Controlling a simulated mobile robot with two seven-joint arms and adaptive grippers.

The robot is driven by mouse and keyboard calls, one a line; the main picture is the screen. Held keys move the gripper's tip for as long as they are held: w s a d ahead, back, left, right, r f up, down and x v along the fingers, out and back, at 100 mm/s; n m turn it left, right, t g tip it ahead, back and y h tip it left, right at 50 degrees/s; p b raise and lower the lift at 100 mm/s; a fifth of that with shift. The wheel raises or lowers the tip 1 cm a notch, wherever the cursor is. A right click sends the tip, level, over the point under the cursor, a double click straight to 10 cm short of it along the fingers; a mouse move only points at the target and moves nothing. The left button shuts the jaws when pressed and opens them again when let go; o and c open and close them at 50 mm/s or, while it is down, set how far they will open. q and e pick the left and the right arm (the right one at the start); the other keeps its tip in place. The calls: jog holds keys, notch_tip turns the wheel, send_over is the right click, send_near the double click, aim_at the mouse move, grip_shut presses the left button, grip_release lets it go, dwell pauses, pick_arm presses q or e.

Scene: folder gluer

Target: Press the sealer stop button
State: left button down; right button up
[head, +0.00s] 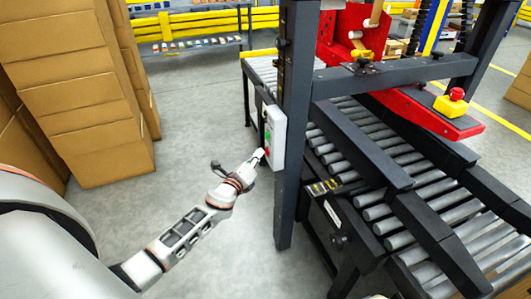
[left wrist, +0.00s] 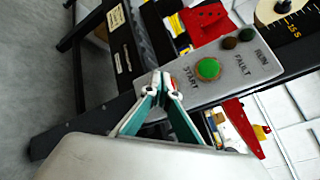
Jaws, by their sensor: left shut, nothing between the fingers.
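The sealer's grey control box (head: 279,140) is mounted on the dark upright post and carries a green button and a red button. In the left wrist view its panel (left wrist: 240,65) shows the green START button (left wrist: 208,68) and two dark lamps marked FAULT and RUN. My left gripper (head: 261,154) is shut and empty, with its tips at the lower part of the box. In the left wrist view the fingertips (left wrist: 162,76) cover most of a red button (left wrist: 174,82) beside START. I cannot tell whether they touch it. My right gripper is not in view.
A roller conveyor (head: 400,190) runs through the machine frame at right. A red mushroom button on a yellow box (head: 451,105) sits on the red arm. Stacked cardboard boxes (head: 75,90) stand at left. The grey floor (head: 200,100) between is clear.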

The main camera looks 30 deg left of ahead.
pick_arm(q)
jog(key=shift+s+a, duration=0.3)
jog(key=shift+s, duration=0.05)
jog(key=shift+s, duration=0.1)
jog(key=shift+s+a, duration=1.95)
jog(key=shift+s, duration=0.25)
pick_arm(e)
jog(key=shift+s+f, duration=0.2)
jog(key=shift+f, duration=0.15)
pick_arm(q)
jog(key=s+d+f+n+g+h+p, duration=0.2)
jog(key=s+d+f+n, duration=0.3)
jog(key=s+d+n, duration=0.5)
jog(key=s+d+f+n+g+h+p, duration=0.2)
jog(key=s+d+n, duration=0.9)
jog(key=s, duration=1.1)
jog(key=d+f+g+p, duration=0.1)
jog(key=d+f+g, duration=0.1)
jog(key=d+f, duration=0.1)
jog(key=shift+d+f+g, duration=0.15)
jog(key=shift+d+g, duration=0.05)
jog(key=shift+g, duration=0.1)
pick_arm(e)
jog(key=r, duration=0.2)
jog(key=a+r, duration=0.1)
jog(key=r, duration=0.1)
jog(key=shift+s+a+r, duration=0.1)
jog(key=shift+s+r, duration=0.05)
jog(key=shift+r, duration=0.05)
